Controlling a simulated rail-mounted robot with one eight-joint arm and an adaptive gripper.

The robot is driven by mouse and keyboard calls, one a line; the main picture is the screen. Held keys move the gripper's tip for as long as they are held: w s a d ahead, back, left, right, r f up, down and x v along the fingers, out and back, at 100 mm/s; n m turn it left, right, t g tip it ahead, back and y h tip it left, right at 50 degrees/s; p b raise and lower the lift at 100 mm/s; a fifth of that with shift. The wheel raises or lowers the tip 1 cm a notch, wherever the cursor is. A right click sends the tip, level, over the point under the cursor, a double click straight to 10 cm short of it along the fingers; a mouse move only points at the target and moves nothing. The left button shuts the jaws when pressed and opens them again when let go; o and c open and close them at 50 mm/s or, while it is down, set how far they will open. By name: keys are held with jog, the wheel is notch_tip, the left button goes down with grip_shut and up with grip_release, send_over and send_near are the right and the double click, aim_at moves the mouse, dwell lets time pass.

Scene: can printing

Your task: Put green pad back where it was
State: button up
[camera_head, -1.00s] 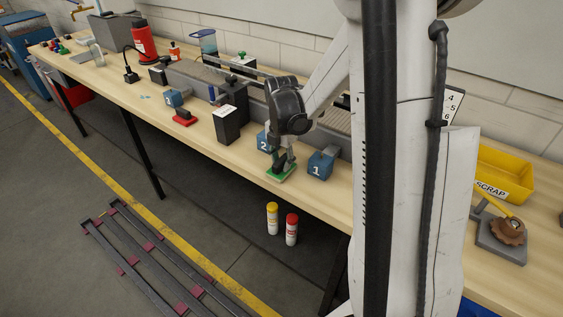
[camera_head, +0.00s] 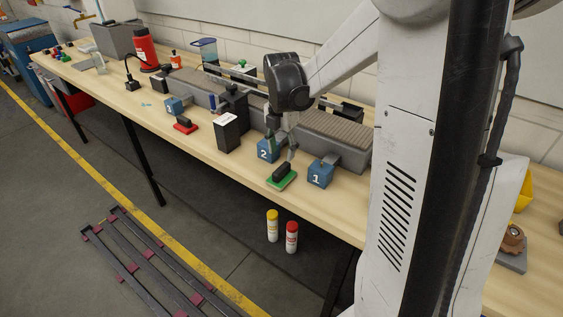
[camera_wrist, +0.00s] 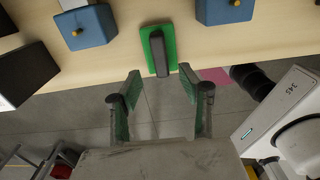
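The green pad (camera_head: 281,179) with its black handle lies flat on the wooden bench, near the front edge between blue block 2 (camera_head: 267,150) and blue block 1 (camera_head: 320,174). In the wrist view the green pad (camera_wrist: 169,47) is just beyond my fingertips, with its handle pointing toward me. My gripper (camera_head: 284,152) is raised above and behind the pad, and does not touch it. In the wrist view my gripper (camera_wrist: 160,88) has its two fingers spread wide with nothing between them.
A red pad (camera_head: 185,125) lies farther left on the bench. A black box (camera_head: 227,132) stands between it and block 2. A grey conveyor (camera_head: 335,135) runs behind the blocks. Two spray cans (camera_head: 291,237) stand on the floor below the bench.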

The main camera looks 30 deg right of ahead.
aim_at(282, 168)
jog(key=s+a+r+m+t, duration=0.3)
jog(key=s+a+r+m, duration=0.5)
jog(key=a+r+m, duration=0.15)
jog(key=s+a+m+t, duration=0.4)
jog(key=s+a+m, duration=0.2)
jog(key=s+m, duration=0.4)
jog(key=shift+s+a+r+m, duration=0.25)
jog(key=shift+s+m, duration=0.1)
jog(key=shift+m, duration=1.1)
